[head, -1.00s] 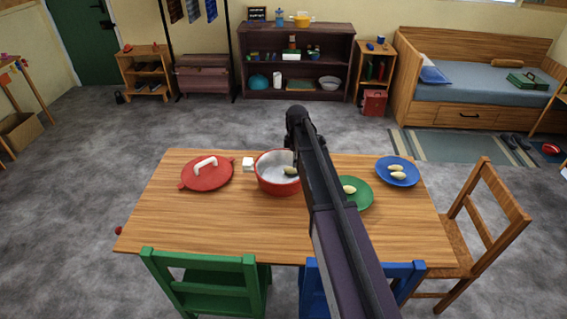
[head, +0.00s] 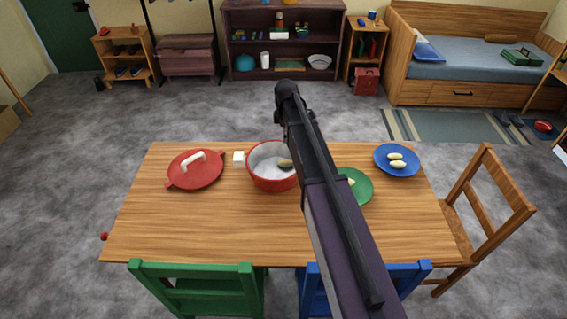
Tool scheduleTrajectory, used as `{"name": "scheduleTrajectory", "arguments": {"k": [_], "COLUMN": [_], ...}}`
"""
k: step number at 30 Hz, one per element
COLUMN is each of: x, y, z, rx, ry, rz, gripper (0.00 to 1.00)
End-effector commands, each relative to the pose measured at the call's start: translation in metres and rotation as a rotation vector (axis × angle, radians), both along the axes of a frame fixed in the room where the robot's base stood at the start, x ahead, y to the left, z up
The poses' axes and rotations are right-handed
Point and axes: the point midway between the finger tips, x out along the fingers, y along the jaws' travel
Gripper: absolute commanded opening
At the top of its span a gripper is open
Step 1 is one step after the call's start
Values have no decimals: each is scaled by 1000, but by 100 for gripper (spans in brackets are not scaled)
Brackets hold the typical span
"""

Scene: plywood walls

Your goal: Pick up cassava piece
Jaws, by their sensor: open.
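Two pale cassava pieces (head: 397,160) lie on the blue plate (head: 382,168) at the table's right. A green plate (head: 361,188) is partly covered by my arm, and a bit of a pale piece (head: 352,182) shows on it at the arm's edge. A red pot (head: 268,182) with a light inside stands left of my arm. A small brownish piece (head: 285,163) shows in the pot; I cannot tell exactly what it is. My arm crosses the view in front of the table. My gripper is hidden behind it.
Green (head: 195,290) and blue (head: 395,275) chairs stand at the near edge, a wooden chair (head: 488,215) at the right. The table's front left is clear.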

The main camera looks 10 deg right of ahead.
Motion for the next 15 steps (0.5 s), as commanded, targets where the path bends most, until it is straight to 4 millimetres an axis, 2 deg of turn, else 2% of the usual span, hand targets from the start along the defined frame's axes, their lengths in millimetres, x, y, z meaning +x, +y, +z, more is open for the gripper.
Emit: {"name": "scheduleTrajectory", "arguments": {"k": [8,15], "x": [0,0], "y": [4,4], "z": [-6,-24], "rx": [0,0], "ry": [0,0], "rz": [4,5], "gripper": [68,68]}}
